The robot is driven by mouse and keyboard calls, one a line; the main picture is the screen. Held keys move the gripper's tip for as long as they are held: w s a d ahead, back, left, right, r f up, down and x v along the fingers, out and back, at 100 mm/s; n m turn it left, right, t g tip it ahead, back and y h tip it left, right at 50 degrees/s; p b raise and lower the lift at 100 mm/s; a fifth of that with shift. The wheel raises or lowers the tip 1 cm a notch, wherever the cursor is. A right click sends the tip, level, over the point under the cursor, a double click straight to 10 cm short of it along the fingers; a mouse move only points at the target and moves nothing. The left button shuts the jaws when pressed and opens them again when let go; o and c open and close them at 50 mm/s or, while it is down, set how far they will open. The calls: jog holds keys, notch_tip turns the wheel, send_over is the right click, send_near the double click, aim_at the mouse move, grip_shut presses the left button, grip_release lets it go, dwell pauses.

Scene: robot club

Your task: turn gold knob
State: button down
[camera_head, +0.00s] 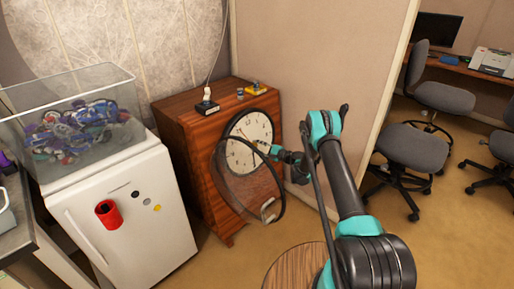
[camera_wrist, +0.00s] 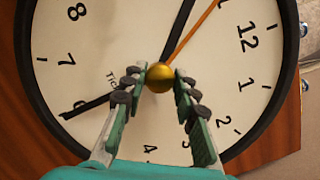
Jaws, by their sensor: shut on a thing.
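The gold knob (camera_wrist: 160,77) is a small shiny ball at the centre of a clock face (camera_wrist: 85,45), where the clock hands meet. My gripper (camera_wrist: 161,80) is shut on the knob, with one finger on each side of it. In the head view my gripper (camera_head: 264,148) reaches the clock face (camera_head: 247,128) from the right; the knob is too small to make out there. One black hand points near 6, another black hand points up, and an orange hand points toward the upper right.
The clock sits in a wooden cabinet (camera_head: 180,125). Its round glass cover (camera_head: 240,190) hangs open in front, below my gripper. A white fridge (camera_head: 130,210) with a clear bin (camera_head: 70,110) stands left. A partition wall (camera_head: 310,60) is behind, with office chairs (camera_head: 415,150) at right.

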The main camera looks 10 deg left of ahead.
jog(key=shift+d+f, duration=0.1)
dwell(0.3)
jog(key=c, duration=1.2)
grip_release()
jog(key=v, duration=1.2)
